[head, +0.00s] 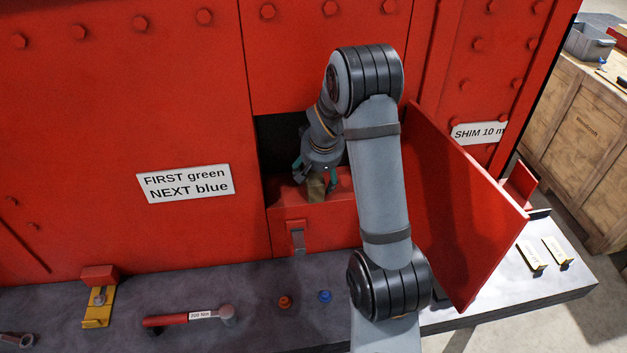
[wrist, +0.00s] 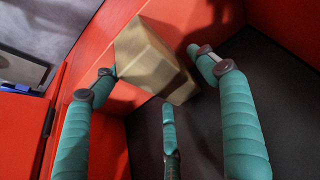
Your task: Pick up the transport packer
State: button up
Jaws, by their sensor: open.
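A tan, wood-like block, which I take to be the transport packer (head: 317,187), sits at the opening in the red housing. It shows larger in the wrist view (wrist: 148,58), tilted against the red wall. My gripper (head: 313,174) reaches into the opening from above, with teal fingers around the block. In the wrist view my gripper (wrist: 158,76) is open, with one finger at the block's left, one at its right and one below. The left fingertip is very near the block; I cannot tell whether it touches. My arm hides the opening's right side in the head view.
A red hatch door (head: 465,205) stands open to the right. A latch (head: 297,238) is below the opening.

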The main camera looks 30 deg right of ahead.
jog(key=shift+f+b, duration=0.25)
jog(key=shift+b, duration=0.15)
jog(key=shift+c, duration=0.5)
jog(key=c, duration=1.3)
